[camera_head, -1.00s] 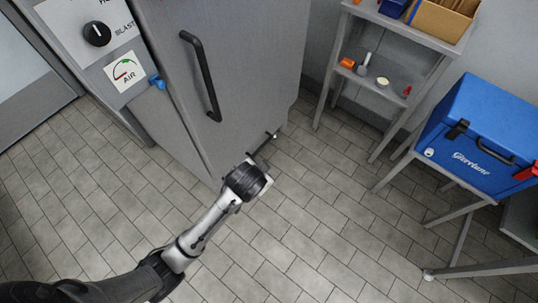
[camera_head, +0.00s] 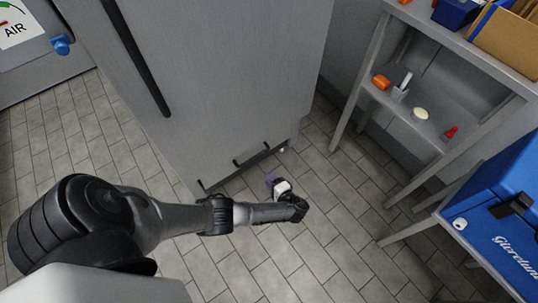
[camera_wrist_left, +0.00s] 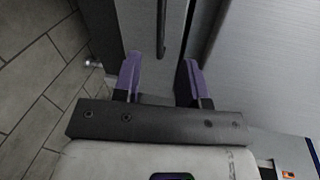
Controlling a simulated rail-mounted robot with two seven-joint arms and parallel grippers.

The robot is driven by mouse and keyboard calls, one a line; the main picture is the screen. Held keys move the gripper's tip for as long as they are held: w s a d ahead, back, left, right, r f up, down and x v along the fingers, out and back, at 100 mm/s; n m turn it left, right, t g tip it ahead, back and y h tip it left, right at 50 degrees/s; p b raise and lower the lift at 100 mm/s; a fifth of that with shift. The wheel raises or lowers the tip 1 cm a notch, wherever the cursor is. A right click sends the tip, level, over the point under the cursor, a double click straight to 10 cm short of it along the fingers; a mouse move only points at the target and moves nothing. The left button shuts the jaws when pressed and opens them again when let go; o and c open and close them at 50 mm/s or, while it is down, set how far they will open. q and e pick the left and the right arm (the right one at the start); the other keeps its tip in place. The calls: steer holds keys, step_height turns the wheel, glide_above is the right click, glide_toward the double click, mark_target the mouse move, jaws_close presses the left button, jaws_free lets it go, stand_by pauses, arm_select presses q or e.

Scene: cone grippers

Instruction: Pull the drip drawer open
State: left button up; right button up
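The drip drawer (camera_head: 222,174) is the low grey front at the bottom of the tall metal cabinet. Its dark bar handle (camera_head: 252,154) shows just above my left gripper. The drawer looks shut. My left gripper (camera_head: 271,180) is low by the cabinet front, above the floor, with purple fingertips. In the left wrist view, the gripper (camera_wrist_left: 159,80) is open and empty. A dark bar handle (camera_wrist_left: 163,30) lies ahead, between the lines of its two fingers and apart from them. My right gripper is in neither view.
The cabinet door has a long dark handle (camera_head: 137,58). At the right stands a metal shelf (camera_head: 455,45) with small items, and a blue box (camera_head: 500,220) on a stand. The tiled floor (camera_head: 330,240) between them is clear.

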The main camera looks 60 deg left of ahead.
mark_target(249, 160)
arm_select(q)
steer(key=shift+n, duration=0.9)
steer(key=b+x, duration=0.1)
steer(key=x, duration=0.3)
steer(key=s+b+x, duration=0.1)
steer(key=b+x, duration=0.1)
steer(key=x, duration=0.3)
steer(key=b+x, duration=0.2)
steer(key=x, duration=0.2)
steer(key=shift+s+a, duration=0.15)
steer(key=shift+a, duration=0.2)
steer(key=shift+a+b, duration=0.1)
steer(key=shift+b, duration=0.2)
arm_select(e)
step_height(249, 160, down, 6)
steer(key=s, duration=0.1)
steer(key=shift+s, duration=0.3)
arm_select(q)
steer(key=shift+s, duration=0.1)
jaws_close()
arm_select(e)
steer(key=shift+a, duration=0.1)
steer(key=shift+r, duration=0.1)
